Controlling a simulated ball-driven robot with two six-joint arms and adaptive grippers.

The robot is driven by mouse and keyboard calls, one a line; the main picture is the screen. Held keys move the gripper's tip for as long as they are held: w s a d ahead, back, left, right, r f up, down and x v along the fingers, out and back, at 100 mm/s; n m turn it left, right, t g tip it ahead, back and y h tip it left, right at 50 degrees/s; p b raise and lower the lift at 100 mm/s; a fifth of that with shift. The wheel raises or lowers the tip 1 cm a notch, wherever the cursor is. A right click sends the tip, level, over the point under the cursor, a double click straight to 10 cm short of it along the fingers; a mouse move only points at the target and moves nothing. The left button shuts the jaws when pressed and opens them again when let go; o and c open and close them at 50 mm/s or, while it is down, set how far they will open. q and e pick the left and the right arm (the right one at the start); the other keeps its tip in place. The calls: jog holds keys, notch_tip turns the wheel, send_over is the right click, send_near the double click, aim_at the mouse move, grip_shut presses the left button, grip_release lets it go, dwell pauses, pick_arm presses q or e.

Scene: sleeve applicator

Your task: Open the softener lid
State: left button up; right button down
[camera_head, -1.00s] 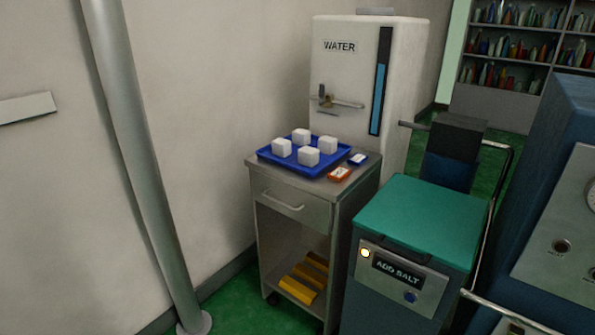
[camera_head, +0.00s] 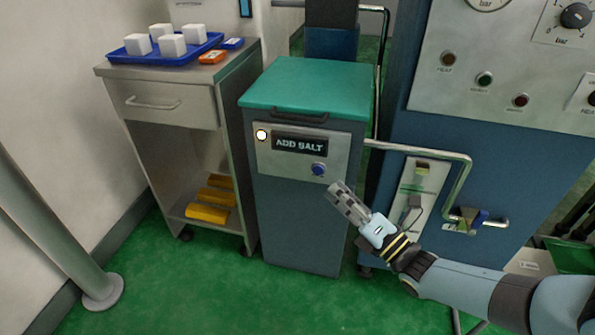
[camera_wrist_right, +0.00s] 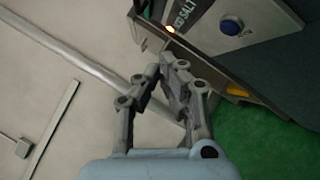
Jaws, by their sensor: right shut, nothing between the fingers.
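The softener is a dark blue-grey cabinet with a teal lid (camera_head: 310,85) on top, lying closed, with a dark handle (camera_head: 298,115) along its front edge. Its front panel (camera_head: 303,150) has an "ADD SALT" display, a lit yellowish lamp and a blue button (camera_head: 319,169). The panel also shows, tilted, in the right wrist view (camera_wrist_right: 252,22). My right gripper (camera_head: 335,190) is shut and empty, in front of the softener's right side, below the button and lid. Its fingers show together in the wrist view (camera_wrist_right: 165,62). My left gripper is not in view.
A metal cart (camera_head: 165,95) stands left of the softener, carrying a blue tray (camera_head: 190,50) of white blocks. A large blue machine (camera_head: 500,150) with a metal rail (camera_head: 420,148) stands close on the right. Green floor is free in front.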

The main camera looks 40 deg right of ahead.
jog(key=w+n+t+y+b, duration=0.3)
jog(key=n+y+b, duration=0.1)
jog(key=n+b, duration=0.2)
jog(key=n+y+b, duration=0.7)
jog(key=b, duration=0.8)
send_near(279, 118)
jog(key=w+a+f, duration=0.1)
jog(key=w+a, duration=0.1)
jog(key=r, duration=0.3)
jog(key=shift+w+d+r, duration=0.1)
jog(key=shift+w+d, duration=0.05)
jog(key=shift+w, duration=0.1)
jog(key=shift+w+r+h, duration=0.1)
jog(key=shift+r+h, duration=0.2)
jog(key=shift+r, duration=0.15)
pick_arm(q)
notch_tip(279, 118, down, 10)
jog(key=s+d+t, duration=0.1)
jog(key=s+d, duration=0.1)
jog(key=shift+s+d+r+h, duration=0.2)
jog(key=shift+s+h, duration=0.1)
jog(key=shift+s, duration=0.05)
